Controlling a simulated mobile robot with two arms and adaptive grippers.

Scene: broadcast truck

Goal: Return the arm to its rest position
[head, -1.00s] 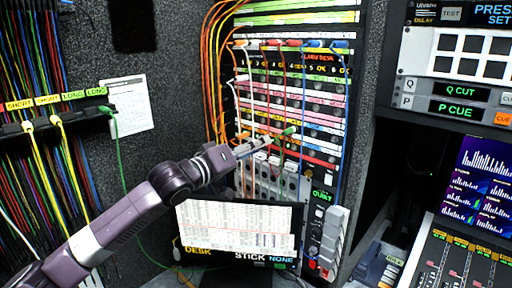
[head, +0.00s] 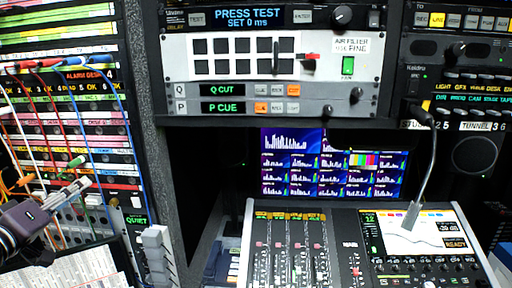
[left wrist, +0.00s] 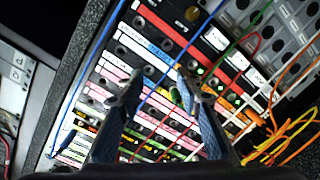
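My left gripper (head: 72,192) reaches in from the left edge in the head view, in front of the patch panel (head: 114,158). In the left wrist view its two fingers (left wrist: 156,88) stand well apart, with nothing clearly held between them. A green plug (head: 70,173) shows just above the fingers in the head view. In the left wrist view a green plug (left wrist: 176,97) shows beside the right finger, in front of the panel; I cannot tell whether they touch. Most of my left arm is cut off by the picture's edge. My right gripper is not in view.
Blue, red, white and orange cords hang across the panel near the fingers. A printed sheet (head: 85,270) stands below my left gripper.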

